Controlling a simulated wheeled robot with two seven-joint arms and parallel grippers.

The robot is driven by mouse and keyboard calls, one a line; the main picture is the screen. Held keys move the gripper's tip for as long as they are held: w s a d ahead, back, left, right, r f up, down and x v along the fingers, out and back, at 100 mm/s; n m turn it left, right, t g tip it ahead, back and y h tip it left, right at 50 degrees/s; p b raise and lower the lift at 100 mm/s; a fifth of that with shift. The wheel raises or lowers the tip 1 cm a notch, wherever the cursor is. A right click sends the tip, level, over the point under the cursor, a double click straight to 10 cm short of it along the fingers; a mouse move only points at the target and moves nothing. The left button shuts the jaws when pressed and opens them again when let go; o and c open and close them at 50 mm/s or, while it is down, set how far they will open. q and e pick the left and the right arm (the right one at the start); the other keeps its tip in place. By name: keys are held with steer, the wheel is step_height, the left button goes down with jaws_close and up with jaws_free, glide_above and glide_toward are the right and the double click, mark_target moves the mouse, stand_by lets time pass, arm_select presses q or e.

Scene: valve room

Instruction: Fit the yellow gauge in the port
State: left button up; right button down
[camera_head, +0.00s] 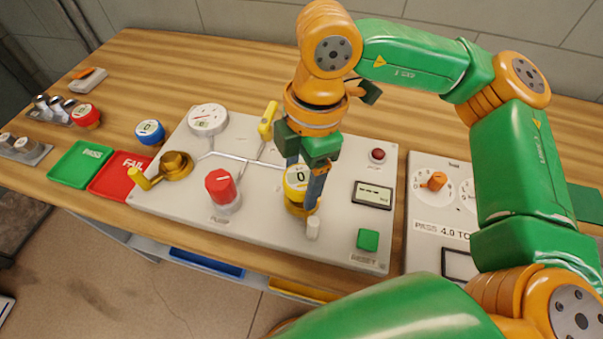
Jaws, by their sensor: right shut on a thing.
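The yellow gauge (294,180), with a white dial face, is between the fingers of my right gripper (304,183), which is shut on it. The gauge is upright over the front middle of the light grey valve panel (270,235). A brass-yellow ring shows directly under the gauge, where the port seems to be. The fingers and the gauge hide the port, so I cannot tell whether the gauge is seated in it or just above it. My left gripper is not in view.
Left of the gauge are a red pump knob (221,186), a brass valve (175,166) and a white gauge (208,119). A yellow lever (268,119) stands behind. Blue (150,131) and red (85,115) gauges lie near green (80,164) and red (117,175) trays.

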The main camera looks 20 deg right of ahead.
steer(key=shift+r, duration=0.1)
steer(key=shift+b, duration=0.55)
stand_by(0.8)
steer(key=shift+f, duration=0.3)
steer(key=shift+f+b, duration=0.35)
steer(key=shift+b, duration=0.3)
steer(key=shift+f+b, duration=0.4)
steer(key=shift+b, duration=0.15)
steer(key=shift+f, duration=0.1)
stand_by(0.7)
jaws_free()
